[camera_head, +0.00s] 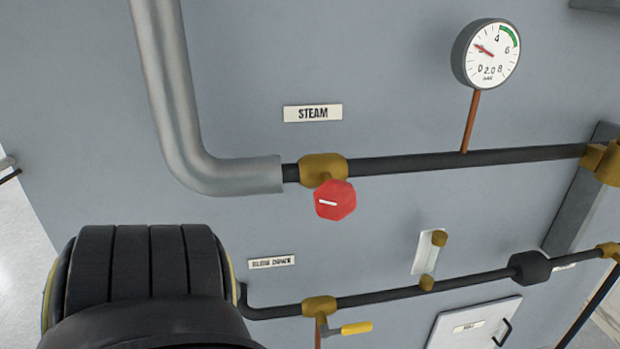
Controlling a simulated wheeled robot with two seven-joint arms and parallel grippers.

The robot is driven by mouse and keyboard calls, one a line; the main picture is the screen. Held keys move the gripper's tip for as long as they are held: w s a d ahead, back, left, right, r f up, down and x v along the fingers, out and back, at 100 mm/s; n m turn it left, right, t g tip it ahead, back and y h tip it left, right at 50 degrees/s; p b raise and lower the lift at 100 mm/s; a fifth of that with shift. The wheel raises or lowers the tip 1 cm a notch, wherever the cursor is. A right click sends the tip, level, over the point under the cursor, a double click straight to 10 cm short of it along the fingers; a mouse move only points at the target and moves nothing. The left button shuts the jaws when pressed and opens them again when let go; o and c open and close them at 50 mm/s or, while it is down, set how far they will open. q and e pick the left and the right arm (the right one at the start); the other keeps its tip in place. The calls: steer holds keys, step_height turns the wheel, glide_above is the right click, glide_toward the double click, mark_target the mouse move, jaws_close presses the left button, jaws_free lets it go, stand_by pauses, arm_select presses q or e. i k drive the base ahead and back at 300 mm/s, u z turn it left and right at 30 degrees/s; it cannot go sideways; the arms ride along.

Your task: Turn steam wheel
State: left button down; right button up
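The steam wheel (335,201) is a red, many-sided knob with a white line mark on its face. It sits below a brass valve body (322,169) on the upper dark pipe. A "STEAM" label (312,113) is on the grey panel above it. The white line lies nearly level, tilting slightly down to the right. Neither of my grippers shows in the head view, and nothing touches the wheel.
A pressure gauge (486,54) stands on a copper stem at upper right. A lower pipe (390,293) carries a yellow-handled valve (356,328) under a "BLOW DOWN" label (271,262). A thick silver pipe (172,88) bends in from upper left. A black ribbed shape hides the lower left.

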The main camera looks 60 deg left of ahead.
mark_target(335, 199)
steer(key=u, duration=1.85)
